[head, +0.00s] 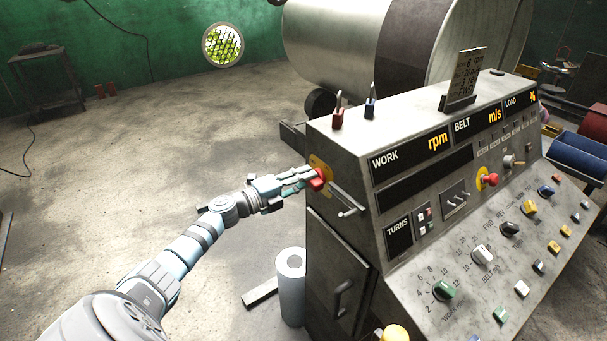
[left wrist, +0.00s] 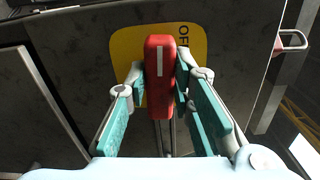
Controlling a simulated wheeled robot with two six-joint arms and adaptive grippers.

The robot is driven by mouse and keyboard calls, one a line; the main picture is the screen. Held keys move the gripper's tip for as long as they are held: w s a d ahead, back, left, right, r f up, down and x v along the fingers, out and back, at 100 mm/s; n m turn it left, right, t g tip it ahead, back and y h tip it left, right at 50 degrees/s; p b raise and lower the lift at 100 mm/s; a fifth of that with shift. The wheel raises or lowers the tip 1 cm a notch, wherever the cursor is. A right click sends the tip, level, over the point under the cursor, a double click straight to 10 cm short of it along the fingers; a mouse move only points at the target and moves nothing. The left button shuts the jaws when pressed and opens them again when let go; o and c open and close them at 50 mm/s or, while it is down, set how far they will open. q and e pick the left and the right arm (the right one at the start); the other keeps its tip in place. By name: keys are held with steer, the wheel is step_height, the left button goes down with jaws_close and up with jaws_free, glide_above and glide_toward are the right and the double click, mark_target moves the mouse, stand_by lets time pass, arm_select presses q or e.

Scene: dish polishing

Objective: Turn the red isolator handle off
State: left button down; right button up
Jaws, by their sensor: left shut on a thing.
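The red isolator handle (head: 318,179) sits on a yellow plate (head: 321,164) on the left side of the grey control console. My left gripper (head: 303,178) reaches it from the left and is shut on it. In the left wrist view the red handle (left wrist: 160,80) stands between the two teal fingers of the gripper (left wrist: 162,97), with a white line along its face. The yellow plate (left wrist: 126,47) behind it shows the letters "OF", the rest hidden. The handle lies along the picture's vertical there. My right gripper is not in view.
The console front (head: 440,230) carries displays, knobs and buttons. A metal bar handle (head: 348,204) sticks out just right of the isolator. A white cylinder (head: 291,286) stands on the floor below my left arm. Open floor lies to the left.

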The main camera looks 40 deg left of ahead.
arm_select(q)
steer(key=shift+f+n, duration=0.15)
steer(key=shift+n, duration=0.35)
steer(key=c, duration=1.4)
jaws_free()
steer(key=v, duration=1.2)
